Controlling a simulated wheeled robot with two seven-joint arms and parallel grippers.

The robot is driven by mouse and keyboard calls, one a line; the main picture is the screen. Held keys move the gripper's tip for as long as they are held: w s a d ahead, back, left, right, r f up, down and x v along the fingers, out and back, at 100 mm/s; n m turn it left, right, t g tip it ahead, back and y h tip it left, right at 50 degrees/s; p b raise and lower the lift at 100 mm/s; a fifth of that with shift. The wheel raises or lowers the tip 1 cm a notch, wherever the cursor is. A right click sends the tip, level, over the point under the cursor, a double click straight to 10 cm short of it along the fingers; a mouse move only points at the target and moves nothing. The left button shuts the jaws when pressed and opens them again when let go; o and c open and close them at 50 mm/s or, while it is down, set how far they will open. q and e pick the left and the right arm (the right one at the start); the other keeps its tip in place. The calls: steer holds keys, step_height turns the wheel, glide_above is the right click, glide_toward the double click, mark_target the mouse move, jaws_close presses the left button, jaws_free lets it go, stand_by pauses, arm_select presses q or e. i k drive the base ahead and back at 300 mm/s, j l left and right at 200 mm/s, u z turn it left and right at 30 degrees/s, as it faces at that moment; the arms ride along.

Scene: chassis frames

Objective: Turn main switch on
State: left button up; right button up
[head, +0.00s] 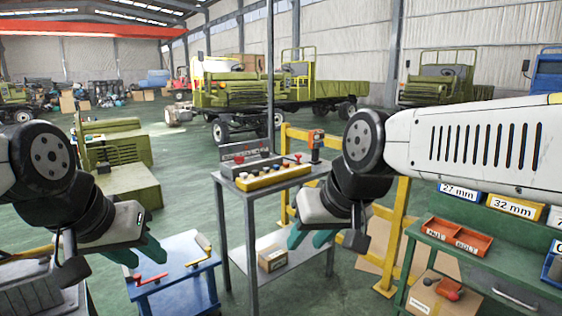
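A grey metal stand (222,189) in the middle carries a yellow control box (275,176) with red and dark knobs on top. Behind it is a grey panel (250,164) with a row of small controls. I cannot tell which of these is the main switch. My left gripper (138,253) is at the lower left, its teal fingers apart and empty, over a blue cart. My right gripper (311,238) is in front of the stand's right side, below its top, with teal fingers apart and empty.
The blue cart (180,270) holds red and yellow handles. A cardboard box (272,258) sits on the stand's lower shelf. A yellow railing (403,228) stands behind right. A green workbench (480,269) with an orange bin (456,238) is at right. Green trucks stand behind.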

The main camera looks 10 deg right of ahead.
mark_target(238, 160)
steer(key=z, duration=0.15)
steer(key=i+u, duration=0.2)
steer(key=i, duration=0.25)
steer(key=i+u, duration=0.15)
steer(key=i, duration=0.35)
steer(key=i+u, duration=0.2)
steer(key=i, duration=0.25)
steer(key=i+l+u, duration=0.2)
steer(key=i, duration=0.3)
steer(key=i+l+u, duration=0.15)
steer(key=i, duration=0.3)
steer(key=l, duration=0.1)
